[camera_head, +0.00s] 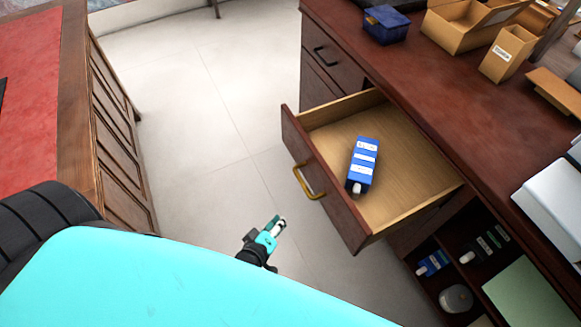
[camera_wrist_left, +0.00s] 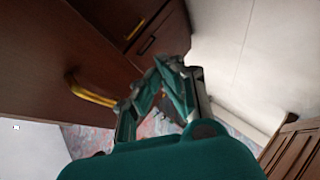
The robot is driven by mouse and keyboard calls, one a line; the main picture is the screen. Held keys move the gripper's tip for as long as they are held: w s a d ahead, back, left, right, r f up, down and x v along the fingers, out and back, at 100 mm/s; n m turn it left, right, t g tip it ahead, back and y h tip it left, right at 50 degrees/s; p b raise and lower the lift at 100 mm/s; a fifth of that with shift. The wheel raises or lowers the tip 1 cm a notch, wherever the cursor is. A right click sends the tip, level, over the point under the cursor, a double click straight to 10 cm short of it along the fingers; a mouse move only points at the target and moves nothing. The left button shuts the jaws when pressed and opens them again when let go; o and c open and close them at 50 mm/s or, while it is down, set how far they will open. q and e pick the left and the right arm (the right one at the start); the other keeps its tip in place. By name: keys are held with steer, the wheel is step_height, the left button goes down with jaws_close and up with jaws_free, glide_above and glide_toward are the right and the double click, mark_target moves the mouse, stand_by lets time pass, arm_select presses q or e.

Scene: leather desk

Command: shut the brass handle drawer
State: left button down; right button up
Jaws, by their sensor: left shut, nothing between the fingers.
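The drawer (camera_head: 325,180) with the brass handle (camera_head: 308,182) is pulled well out of the dark wooden desk. Inside it lies a blue bottle with white labels (camera_head: 362,165). My left gripper (camera_head: 279,224) is shut and empty, a little in front of the drawer and apart from the handle, below and left of it in the head view. In the left wrist view the brass handle (camera_wrist_left: 88,90) shows to the left of the shut fingers (camera_wrist_left: 163,68), with a gap between. My right gripper is in neither view.
The desk top (camera_head: 420,85) holds a blue box (camera_head: 387,24) and several cardboard boxes. Another drawer with a dark handle (camera_head: 325,56) is shut. An open shelf under the desk holds small items. A wooden desk with a red top (camera_head: 38,95) stands left. Bare floor (camera_head: 215,100) lies between.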

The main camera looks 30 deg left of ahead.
mark_target(296, 136)
arm_select(q)
steer(key=w+a+r+n+t+y+b, duration=0.1)
steer(key=w+a+r+n+t+b, duration=0.1)
steer(key=a+r+n+t+b, duration=0.3)
steer(key=w+a+r+n+y+b, duration=0.1)
steer(key=r+n+y+b, duration=0.15)
steer(key=r, duration=0.45)
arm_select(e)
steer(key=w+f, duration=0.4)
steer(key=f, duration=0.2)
arm_select(q)
steer(key=shift+h, duration=0.45)
steer(key=w, duration=0.4)
steer(key=w+d+b, duration=0.1)
steer(key=w, duration=0.8)
steer(key=shift+w+d+r, duration=0.1)
steer(key=shift+d+r, duration=0.15)
steer(key=shift+d, duration=0.15)
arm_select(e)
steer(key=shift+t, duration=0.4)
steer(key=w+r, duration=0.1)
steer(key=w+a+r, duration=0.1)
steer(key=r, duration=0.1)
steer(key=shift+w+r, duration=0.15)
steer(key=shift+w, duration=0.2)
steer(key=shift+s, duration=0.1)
